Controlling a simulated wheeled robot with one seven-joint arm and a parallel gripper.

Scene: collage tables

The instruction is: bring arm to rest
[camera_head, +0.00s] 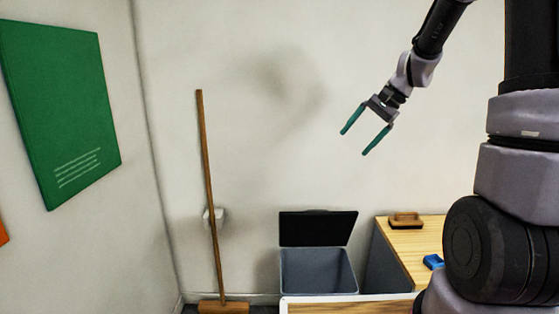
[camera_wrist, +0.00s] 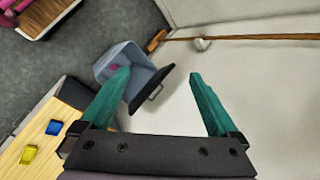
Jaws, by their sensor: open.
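My gripper (camera_head: 364,142) is raised in the air in front of the back wall, above the level of the bin and the wooden-topped counter. Its two teal fingers are spread apart with nothing between them. In the wrist view my gripper (camera_wrist: 163,85) also shows open and empty, with the bin beyond its left finger. Part of my arm fills the right side of the head view.
A grey bin (camera_head: 318,272) stands with its dark lid up; something pink lies inside. A broom (camera_head: 211,200) leans on the wall. The counter (camera_head: 420,240) holds a brush (camera_head: 405,220), a blue block (camera_head: 433,261) and a yellow block (camera_wrist: 29,154).

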